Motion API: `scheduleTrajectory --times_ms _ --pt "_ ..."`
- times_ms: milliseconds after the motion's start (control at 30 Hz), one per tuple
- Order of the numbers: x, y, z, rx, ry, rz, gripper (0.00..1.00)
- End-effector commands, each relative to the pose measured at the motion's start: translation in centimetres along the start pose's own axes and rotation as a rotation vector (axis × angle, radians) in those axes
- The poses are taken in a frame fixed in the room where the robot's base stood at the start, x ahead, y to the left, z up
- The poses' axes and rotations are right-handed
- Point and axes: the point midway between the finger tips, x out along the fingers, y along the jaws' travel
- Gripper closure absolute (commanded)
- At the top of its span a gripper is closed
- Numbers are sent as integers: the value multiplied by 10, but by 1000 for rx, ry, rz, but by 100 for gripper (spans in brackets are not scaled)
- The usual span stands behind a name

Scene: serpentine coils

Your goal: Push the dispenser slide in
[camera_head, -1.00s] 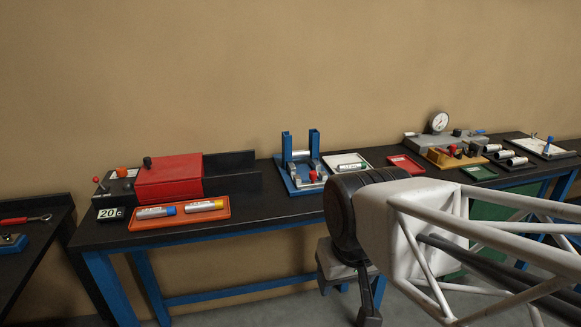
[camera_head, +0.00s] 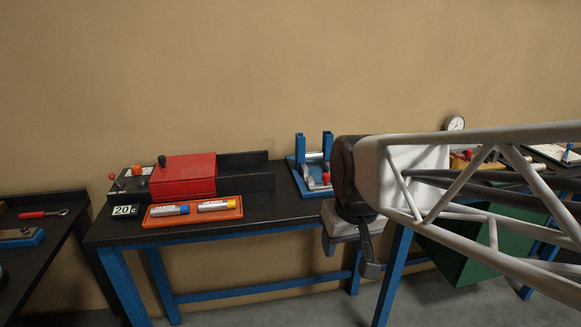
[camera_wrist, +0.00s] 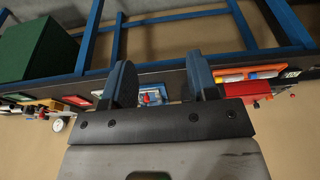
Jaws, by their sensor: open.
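The dispenser is a blue stand (camera_head: 300,180) with two blue uprights on the black bench, just left of my arm in the head view. A silver cylinder (camera_head: 313,157) lies between its uprights. A red knob (camera_head: 326,178), apparently on its slide, stands at the front. My gripper (camera_head: 352,258) is open and hangs in front of the bench edge, apart from the dispenser. In the wrist view the gripper (camera_wrist: 162,82) has its fingers spread and empty. The dispenser (camera_wrist: 152,88) and its red knob (camera_wrist: 147,98) appear beyond and between them. The slide itself is too small to judge.
Left of the dispenser are a red-covered machine (camera_head: 183,178) and an orange tray (camera_head: 160,220) with two cylinders. A side bench (camera_head: 50,250) stands at far left. My arm hides much of the bench's right part. A gauge (camera_head: 455,123) shows behind it.

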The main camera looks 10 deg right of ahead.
Motion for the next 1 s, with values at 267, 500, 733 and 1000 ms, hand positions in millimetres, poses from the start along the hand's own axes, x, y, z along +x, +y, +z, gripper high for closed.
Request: scheduleTrajectory --times_ms 267,500,733,1000 --pt "7 14 -78 -49 16 -26 46" --pt "20 29 -143 -92 35 -44 46" --pt "40 48 -204 -131 55 -59 46" --pt "72 74 -272 -174 81 -71 46"
